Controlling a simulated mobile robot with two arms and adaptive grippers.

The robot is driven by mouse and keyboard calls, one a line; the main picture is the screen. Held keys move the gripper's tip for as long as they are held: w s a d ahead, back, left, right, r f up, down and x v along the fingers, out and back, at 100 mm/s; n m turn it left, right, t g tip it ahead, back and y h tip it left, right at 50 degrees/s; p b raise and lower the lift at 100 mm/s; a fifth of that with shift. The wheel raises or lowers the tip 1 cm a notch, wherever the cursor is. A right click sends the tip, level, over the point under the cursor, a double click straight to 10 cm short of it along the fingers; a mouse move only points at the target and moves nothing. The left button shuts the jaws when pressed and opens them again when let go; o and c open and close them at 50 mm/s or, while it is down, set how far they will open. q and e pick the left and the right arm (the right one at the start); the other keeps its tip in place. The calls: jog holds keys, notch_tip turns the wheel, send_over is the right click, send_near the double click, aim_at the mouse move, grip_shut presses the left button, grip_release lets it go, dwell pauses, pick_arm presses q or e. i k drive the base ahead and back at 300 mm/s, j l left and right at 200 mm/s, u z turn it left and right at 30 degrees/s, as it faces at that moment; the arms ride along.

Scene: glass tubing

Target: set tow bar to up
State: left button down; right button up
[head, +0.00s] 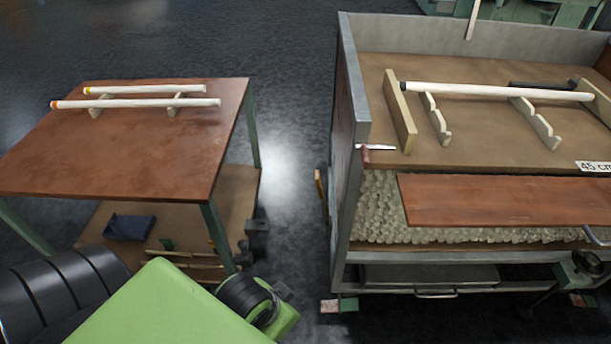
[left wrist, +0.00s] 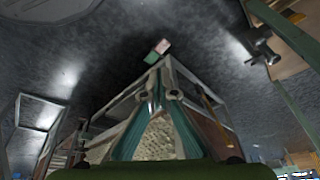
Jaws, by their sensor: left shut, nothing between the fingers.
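I cannot clearly identify the tow bar. A narrow yellow-brown bar (head: 318,190) stands close to upright beside the left side of the grey cart (head: 350,110); I cannot tell whether it is the tow bar. A similar orange-brown bar shows at the cart's side in the left wrist view (left wrist: 211,110). My left gripper (left wrist: 158,85) is shut and empty, in front of a cart corner in that view. My right gripper is not in view.
A brown table (head: 150,150) at left carries two white tubes on supports. The cart top holds another long white tube (head: 490,91), above a bay of glass pieces (head: 375,205). Pink and green blocks (head: 338,306) lie at its foot. Clear dark floor separates table and cart.

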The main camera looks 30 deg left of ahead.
aim_at(323, 206)
jog(key=k+j, duration=0.15)
jog(key=j, duration=0.25)
jog(key=k+j+u, duration=0.1)
jog(key=j, duration=0.25)
jog(key=k+j+u, duration=0.1)
jog(key=j, duration=0.3)
jog(key=k+j, duration=0.15)
jog(key=j, duration=0.25)
jog(key=k+j+u, duration=0.1)
jog(key=j, duration=0.3)
